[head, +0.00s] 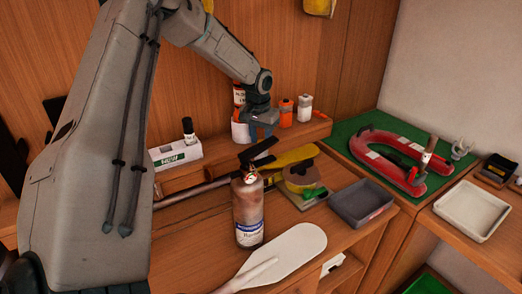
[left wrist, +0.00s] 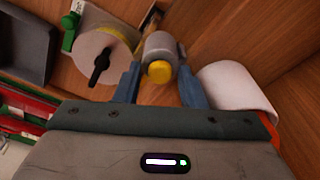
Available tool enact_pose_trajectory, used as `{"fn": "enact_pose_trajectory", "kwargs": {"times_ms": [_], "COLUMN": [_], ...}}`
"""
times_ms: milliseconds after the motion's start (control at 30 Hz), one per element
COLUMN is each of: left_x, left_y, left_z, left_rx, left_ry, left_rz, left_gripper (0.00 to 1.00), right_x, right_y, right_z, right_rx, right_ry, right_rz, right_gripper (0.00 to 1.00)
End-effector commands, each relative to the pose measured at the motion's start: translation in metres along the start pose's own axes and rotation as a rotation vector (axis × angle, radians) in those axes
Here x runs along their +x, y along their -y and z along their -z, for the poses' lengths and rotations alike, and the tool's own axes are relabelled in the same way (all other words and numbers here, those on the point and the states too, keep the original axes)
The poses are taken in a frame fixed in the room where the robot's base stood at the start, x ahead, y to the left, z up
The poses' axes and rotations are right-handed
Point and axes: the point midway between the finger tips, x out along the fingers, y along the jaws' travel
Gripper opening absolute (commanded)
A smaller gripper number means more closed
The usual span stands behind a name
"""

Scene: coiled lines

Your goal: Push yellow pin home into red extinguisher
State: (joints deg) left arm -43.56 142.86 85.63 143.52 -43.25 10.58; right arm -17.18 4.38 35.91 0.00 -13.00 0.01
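In the head view a brownish-red bottle-like extinguisher (head: 248,208) stands upright on the wooden bench. It has a black lever on top and a white and blue label. I cannot clearly make out the yellow pin on it. My left gripper (head: 262,128) hangs behind and above it, near the back shelf. In the left wrist view its two blue fingers (left wrist: 160,92) are spread apart. A grey cylinder with a yellow end (left wrist: 159,72) shows between them, and contact is not visible. My right gripper is not in view.
A white paddle-shaped board (head: 290,250) lies in front of the extinguisher. A roll of tape (head: 300,180) and a dark tray (head: 361,203) stand to its right. Orange and white bottles (head: 286,113) stand on the back shelf. A red curved tool (head: 385,165) lies on a green mat.

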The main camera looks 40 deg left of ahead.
Motion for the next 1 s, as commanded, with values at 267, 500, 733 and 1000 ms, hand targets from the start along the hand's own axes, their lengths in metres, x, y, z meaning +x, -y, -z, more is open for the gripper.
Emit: {"fn": "enact_pose_trajectory", "kwargs": {"times_ms": [267,500,733,1000], "left_x": [-0.0007,-0.0008,-0.0035,-0.0092], "left_y": [0.0000,0.0000,0.0000,0.0000], "left_z": [0.0002,0.0002,0.0008,0.0016], "left_rx": [0.000,0.000,0.000,0.000], "left_ry": [0.000,0.000,-0.001,-0.002], "left_rz": [0.000,0.000,0.000,0.000], "left_gripper": [0.23,0.00,0.00,0.00], "right_x": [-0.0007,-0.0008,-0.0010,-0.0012], "right_y": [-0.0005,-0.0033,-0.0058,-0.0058], "right_z": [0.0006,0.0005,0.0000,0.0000], "right_rx": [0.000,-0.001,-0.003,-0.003], "right_ry": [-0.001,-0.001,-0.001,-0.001], "right_rz": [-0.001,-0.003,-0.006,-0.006], "right_gripper": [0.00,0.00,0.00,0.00]}}
